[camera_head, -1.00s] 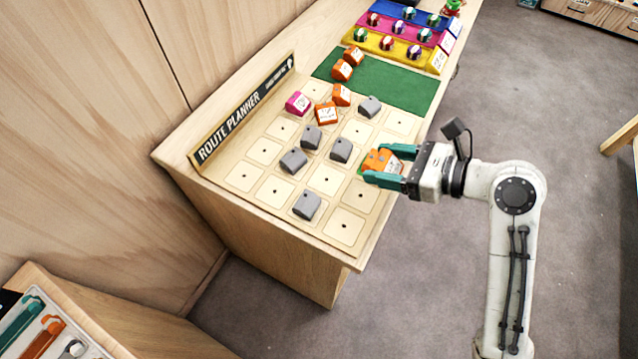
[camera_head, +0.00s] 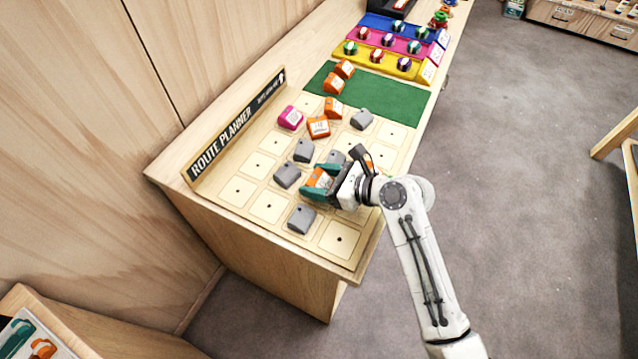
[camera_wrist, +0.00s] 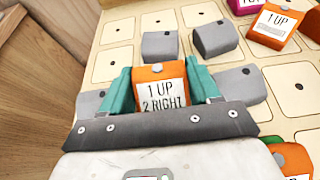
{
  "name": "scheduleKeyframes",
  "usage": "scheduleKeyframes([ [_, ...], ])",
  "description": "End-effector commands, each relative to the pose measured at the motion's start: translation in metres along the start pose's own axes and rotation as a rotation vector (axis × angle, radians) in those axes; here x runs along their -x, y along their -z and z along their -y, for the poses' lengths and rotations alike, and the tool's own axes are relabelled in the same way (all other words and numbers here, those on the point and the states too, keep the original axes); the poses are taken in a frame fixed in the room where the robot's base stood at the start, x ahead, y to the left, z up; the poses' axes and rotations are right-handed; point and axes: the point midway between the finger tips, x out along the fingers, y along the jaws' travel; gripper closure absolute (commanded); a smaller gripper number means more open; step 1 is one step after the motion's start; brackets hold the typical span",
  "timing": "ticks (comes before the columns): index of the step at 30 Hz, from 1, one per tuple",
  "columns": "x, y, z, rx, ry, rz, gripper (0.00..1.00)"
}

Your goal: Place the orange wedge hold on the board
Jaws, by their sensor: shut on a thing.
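My gripper (camera_head: 319,180) is shut on an orange wedge hold, whose label reads "1 UP 2 RIGHT" in the wrist view (camera_wrist: 160,88). The teal fingers (camera_wrist: 119,92) press its two sides. In the head view the hold (camera_head: 321,178) is partly hidden by the fingers. The hold is over the pale board (camera_head: 235,191), among grey holds. I cannot tell whether it touches the board.
Grey holds stand close by on the board, one to the left (camera_head: 287,175), one in front (camera_head: 301,218) and one behind (camera_head: 304,150). A pink hold (camera_head: 290,117) and orange holds (camera_head: 318,127) stand farther back. A green mat (camera_head: 385,101) lies beyond the board.

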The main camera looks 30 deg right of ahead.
Motion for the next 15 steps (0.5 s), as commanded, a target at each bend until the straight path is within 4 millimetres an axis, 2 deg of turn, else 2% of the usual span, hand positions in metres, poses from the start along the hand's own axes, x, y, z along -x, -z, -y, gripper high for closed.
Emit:
scheduleKeyframes([
  [3, -0.006, 0.016, 0.000, -0.002, 0.000, -0.001, 0.69],
  [15, -0.007, 0.020, 0.000, -0.001, 0.001, 0.000, 0.69],
])
